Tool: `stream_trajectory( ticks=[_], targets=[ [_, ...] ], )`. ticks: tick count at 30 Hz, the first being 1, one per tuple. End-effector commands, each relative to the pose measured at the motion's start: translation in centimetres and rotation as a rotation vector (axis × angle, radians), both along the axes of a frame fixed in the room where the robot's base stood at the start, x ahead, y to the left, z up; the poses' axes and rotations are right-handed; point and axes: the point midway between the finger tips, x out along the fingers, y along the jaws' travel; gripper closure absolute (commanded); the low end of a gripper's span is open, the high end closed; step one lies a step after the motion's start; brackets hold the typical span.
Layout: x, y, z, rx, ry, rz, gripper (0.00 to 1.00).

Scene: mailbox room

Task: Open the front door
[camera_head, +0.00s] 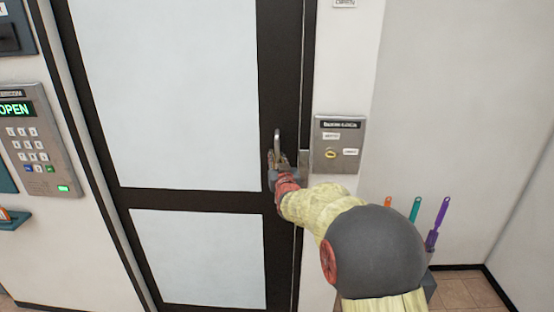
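The front door (190,197) has a dark frame and pale panels, and it looks closed in its frame. A metal handle (277,142) stands upright on its right side. My gripper (277,160) is at the lower part of the handle, with my arm reaching in from the lower right. The fingers are small and partly hidden by my wrist, so I cannot tell whether they are closed around the handle or only beside it.
A keypad (33,145) on the left wall shows OPEN in green. A metal lock panel (339,143) with a yellow ring is on the wall right of the door. Orange, teal and purple (438,222) handled items stand at the lower right. Tiled floor (468,289) shows there.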

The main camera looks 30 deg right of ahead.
Motion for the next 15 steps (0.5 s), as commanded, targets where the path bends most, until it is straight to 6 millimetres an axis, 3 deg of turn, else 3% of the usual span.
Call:
stream_trajectory(
  ticks=[8, 15],
  targets=[
    [-0.01, 0.00, 0.00, 0.000, 0.000, 0.000, 1.00],
    [-0.01, 0.00, 0.00, 0.000, 0.000, 0.000, 1.00]
  ],
)
